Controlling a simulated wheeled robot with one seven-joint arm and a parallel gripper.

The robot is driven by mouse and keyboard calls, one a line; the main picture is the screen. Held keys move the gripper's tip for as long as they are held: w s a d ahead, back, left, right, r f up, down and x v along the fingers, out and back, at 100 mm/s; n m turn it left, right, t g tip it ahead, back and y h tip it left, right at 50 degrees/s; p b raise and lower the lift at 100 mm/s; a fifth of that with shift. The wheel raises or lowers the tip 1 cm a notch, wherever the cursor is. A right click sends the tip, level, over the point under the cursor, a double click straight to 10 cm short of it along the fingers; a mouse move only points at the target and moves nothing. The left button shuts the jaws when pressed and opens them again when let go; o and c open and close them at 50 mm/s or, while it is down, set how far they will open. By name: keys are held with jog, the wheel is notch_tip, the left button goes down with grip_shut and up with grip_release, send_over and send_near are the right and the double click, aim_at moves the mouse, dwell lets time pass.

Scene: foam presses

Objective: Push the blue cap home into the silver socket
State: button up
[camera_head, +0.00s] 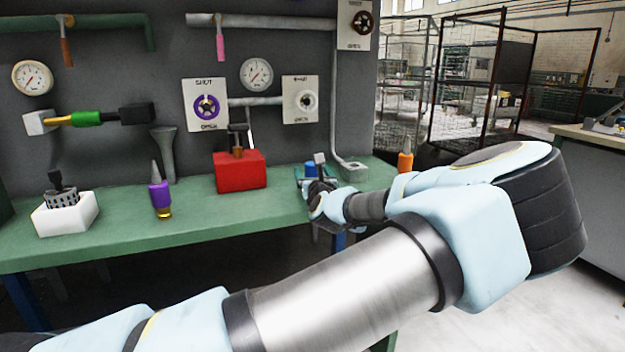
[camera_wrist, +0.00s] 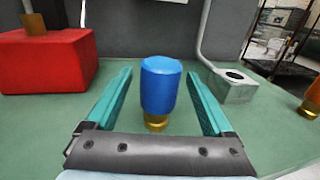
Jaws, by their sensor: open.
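The blue cap (camera_wrist: 160,85) is a rounded blue cylinder with a gold lower end. It stands upright on the green bench in the wrist view, and a small part of it (camera_head: 311,169) shows in the head view. My gripper (camera_wrist: 159,74) is open, with one teal finger on each side of the cap and a visible gap to both. In the head view my gripper (camera_head: 312,180) is low over the bench, mostly hidden by my wrist. The silver socket (camera_wrist: 228,92) is a grey block with a dark round hole, right of the cap; it also shows in the head view (camera_head: 352,174).
A red block (camera_wrist: 45,62) stands left of the cap. A grey pipe (camera_wrist: 203,35) rises close behind the socket. An orange-and-gold piece (camera_head: 405,160) stands farther right. A purple piece (camera_head: 160,195) and a white block (camera_head: 66,214) stand left on the green bench (camera_head: 225,220).

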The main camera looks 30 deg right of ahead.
jog(key=shift+w, duration=0.15)
grip_shut()
dwell(0.6)
